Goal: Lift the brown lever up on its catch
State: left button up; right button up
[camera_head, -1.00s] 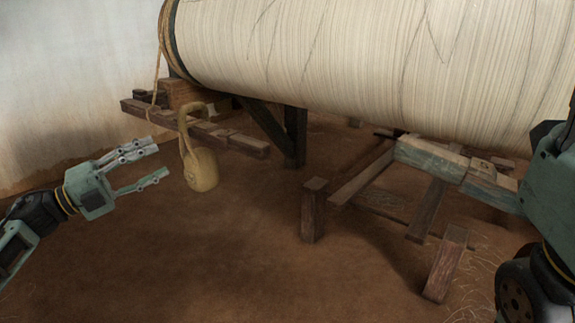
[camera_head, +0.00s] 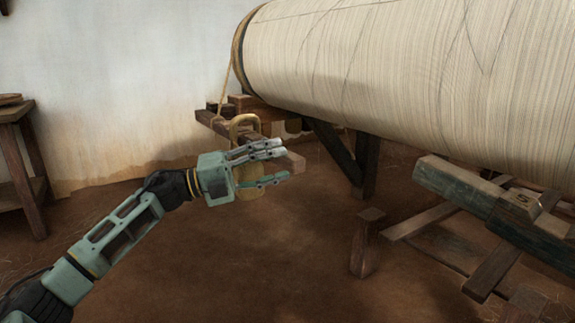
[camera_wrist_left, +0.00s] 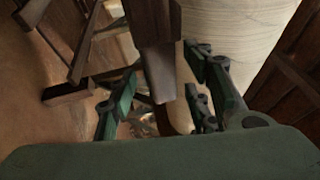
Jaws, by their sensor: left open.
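The brown lever (camera_head: 213,124) is a dark wooden bar low beside the big cloth roll, with a rope near its far end. Its near end (camera_head: 293,161) shows just behind my left gripper (camera_head: 284,163). A tan ring-topped weight (camera_head: 245,122) hangs on the bar, its lower part mostly hidden by the gripper. My left gripper is open. In the left wrist view a brown wooden bar end, likely the lever (camera_wrist_left: 158,70), shows between the spread fingers (camera_wrist_left: 160,88); I cannot tell whether they touch it. The catch cannot be made out. My right gripper is out of view.
The cream warp roll (camera_head: 400,70) fills the upper right. A dark brace and post (camera_head: 366,165), a short wooden stump (camera_head: 366,240) and a greenish beam (camera_head: 455,186) stand to the right. A wooden table (camera_head: 20,110) is at the left. Bare earth floor lies in front.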

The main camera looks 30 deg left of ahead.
pick_arm(q)
jog(key=shift+b+x, duration=0.3)
jog(key=shift+x, duration=1.2)
jog(key=shift+c, duration=0.4)
grip_shut()
